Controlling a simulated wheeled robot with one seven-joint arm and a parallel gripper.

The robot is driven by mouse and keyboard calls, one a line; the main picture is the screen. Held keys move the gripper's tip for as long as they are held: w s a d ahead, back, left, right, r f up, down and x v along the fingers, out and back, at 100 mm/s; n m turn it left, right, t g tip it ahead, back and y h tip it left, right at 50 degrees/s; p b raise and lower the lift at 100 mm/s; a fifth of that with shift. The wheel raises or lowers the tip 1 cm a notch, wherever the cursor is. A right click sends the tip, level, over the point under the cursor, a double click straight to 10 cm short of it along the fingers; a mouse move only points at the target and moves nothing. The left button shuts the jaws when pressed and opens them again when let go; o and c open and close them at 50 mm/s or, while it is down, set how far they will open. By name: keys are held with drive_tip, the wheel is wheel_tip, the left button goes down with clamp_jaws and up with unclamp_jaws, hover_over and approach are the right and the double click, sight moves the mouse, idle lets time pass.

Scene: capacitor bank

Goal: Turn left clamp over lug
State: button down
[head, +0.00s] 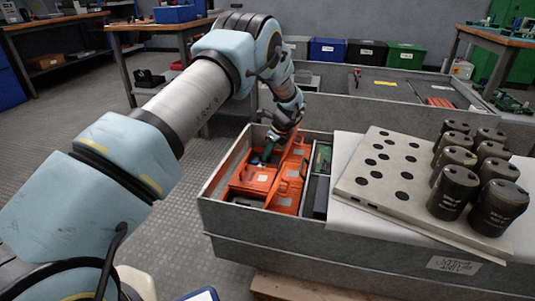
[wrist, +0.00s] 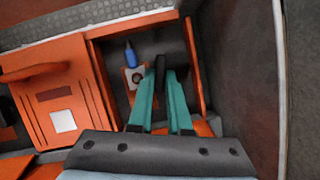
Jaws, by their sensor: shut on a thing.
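My gripper (head: 268,150) reaches down into the grey crate, among orange units. In the wrist view its two teal fingers (wrist: 160,82) close on a narrow black piece, which looks like the left clamp (wrist: 160,66). Just left of it is a lug (wrist: 136,77), a pale copper-coloured plate with a dark round centre. A blue sleeve (wrist: 130,54) runs from its upper end. The black piece stands beside the lug; I cannot tell whether any part overlaps it. The fingers hide the clamp's lower part. In the head view, the clamp and lug are too small to make out.
An orange unit with a handle (wrist: 48,95) stands close left of the fingers. A thin orange wall (wrist: 194,65) is close on the right, with the crate's grey side beyond.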

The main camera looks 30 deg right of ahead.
drive_tip(key=shift+r+p, duration=0.1)
drive_tip(key=shift+p, duration=0.45)
drive_tip(key=m+p, duration=0.2)
drive_tip(key=shift+s+a+r+h+p, duration=0.1)
drive_tip(key=shift+a+r+h+p, duration=0.1)
drive_tip(key=shift+h+p, duration=0.2)
drive_tip(key=m+h+p, duration=0.1)
drive_tip(key=m+p, duration=0.2)
drive_tip(key=p, duration=0.1)
drive_tip(key=shift+a+m, duration=0.1)
drive_tip(key=shift+m, duration=0.3)
drive_tip(key=m+p, duration=0.1)
drive_tip(key=m+h+p, duration=0.1)
drive_tip(key=m+p, duration=0.1)
drive_tip(key=m+h+p, duration=0.1)
drive_tip(key=shift+a+f, duration=0.1)
drive_tip(key=shift+a, duration=0.15)
drive_tip(key=shift+a+f+m+g+h+p, duration=0.1)
drive_tip(key=shift+m+g+h+p, duration=0.2)
drive_tip(key=shift+m+p, duration=0.7)
drive_tip(key=shift+f+m+g+h+p, duration=0.1)
drive_tip(key=shift+m+h+p, duration=0.3)
drive_tip(key=shift+m+p, duration=0.6)
drive_tip(key=shift+m, duration=0.4)
drive_tip(key=c, duration=1.1)
unclamp_jaws()
drive_tip(key=shift+c, duration=0.2)
drive_tip(key=shift+r, duration=0.1)
